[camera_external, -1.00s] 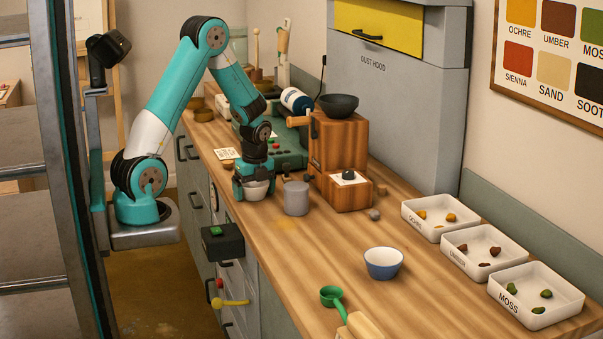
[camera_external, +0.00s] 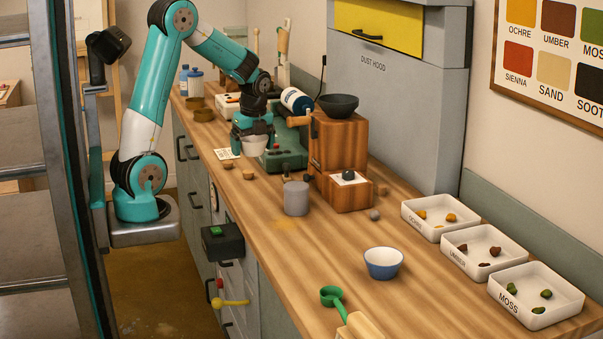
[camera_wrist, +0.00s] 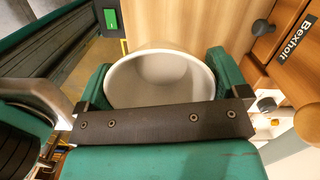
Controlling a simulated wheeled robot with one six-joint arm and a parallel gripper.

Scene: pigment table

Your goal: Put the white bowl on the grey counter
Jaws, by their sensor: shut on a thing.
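My gripper (camera_external: 254,136) is shut on the white bowl (camera_external: 255,146), which hangs upright between its teal fingers above the wooden worktop (camera_external: 330,240). In the wrist view the white bowl (camera_wrist: 150,78) shows its round rim and empty-looking inside between the two fingers of my gripper (camera_wrist: 162,78). Its lower side is hidden there by the dark crossbar. I cannot tell for certain which surface is the grey counter; grey shelf-like surfaces (camera_external: 30,240) stand at the left edge of the outside view.
A green scale-like device (camera_external: 284,158) is close to the held bowl. A wooden mill (camera_external: 340,150), grey cylinder (camera_external: 296,198) and blue-and-white bowl (camera_external: 383,263) stand on the worktop. Labelled trays, including the moss tray (camera_external: 535,297), are at right.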

